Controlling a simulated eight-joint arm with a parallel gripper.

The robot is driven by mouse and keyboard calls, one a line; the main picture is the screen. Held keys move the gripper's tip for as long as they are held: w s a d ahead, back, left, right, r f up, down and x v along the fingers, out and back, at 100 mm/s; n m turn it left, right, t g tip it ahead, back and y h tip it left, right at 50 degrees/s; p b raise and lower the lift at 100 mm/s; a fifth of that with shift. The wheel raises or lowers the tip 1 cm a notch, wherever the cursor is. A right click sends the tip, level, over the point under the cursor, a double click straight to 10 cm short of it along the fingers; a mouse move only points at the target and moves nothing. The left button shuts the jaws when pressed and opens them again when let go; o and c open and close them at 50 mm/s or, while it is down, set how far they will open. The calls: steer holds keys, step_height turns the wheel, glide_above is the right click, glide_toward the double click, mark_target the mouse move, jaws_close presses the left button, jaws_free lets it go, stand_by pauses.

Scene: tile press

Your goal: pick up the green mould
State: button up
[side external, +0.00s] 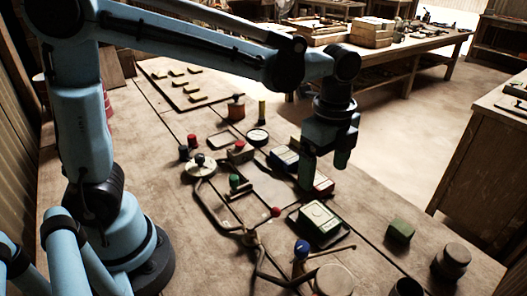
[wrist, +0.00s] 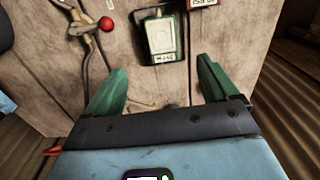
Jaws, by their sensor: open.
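The green mould (side external: 319,221) is a dark green box-like frame with a pale plate on top. It lies on the workbench at the right of centre in the side external view. In the wrist view the green mould (wrist: 161,38) is near the top middle, with a small white label on its near edge. My gripper (side external: 323,176) is open and points down above the bench, beyond the mould in the side view. In the wrist view my gripper (wrist: 160,82) has its green fingers spread wide, nothing between them, and the mould lies ahead of the gap.
A red-labelled block (side external: 323,185) and a blue one (side external: 284,157) lie close behind the mould. A red-knobbed metal lever (wrist: 106,23) is left of it. A blue-topped bottle (side external: 301,250), a green block (side external: 400,231) and a dark jar (side external: 451,261) stand nearby.

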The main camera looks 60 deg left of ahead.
steer(key=f, duration=0.1)
glide_above(320, 215)
steer(key=f, duration=0.6)
steer(key=shift+s+a, duration=0.2)
steer(key=shift+w+d+f, duration=0.1)
steer(key=shift+f, duration=1.2)
steer(key=shift+w+d+f, duration=0.1)
steer(key=shift+f, duration=1.2)
steer(key=shift+c, duration=0.4)
steer(key=c, duration=1.3)
steer(key=shift+r, duration=0.15)
